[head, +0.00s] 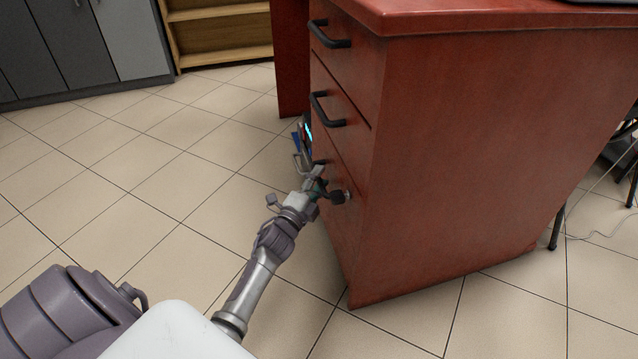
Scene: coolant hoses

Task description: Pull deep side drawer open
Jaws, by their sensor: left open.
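The red-brown desk pedestal (460,150) has a stack of drawers on its left-facing front. The deep bottom drawer (345,235) looks shut, its front flush with the pedestal. My left gripper (331,183) is open right in front of the upper part of this drawer. It hides most of the drawer's dark handle, so I cannot tell whether its fingers are around the handle or touching it. My right gripper is not in view.
The top drawer handle (329,36) and middle drawer handle (327,110) stick out above my gripper. Grey cabinets (80,40) and a wooden shelf (220,30) stand at the back. The tiled floor (150,190) left of the drawers is clear. A cable lies at right.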

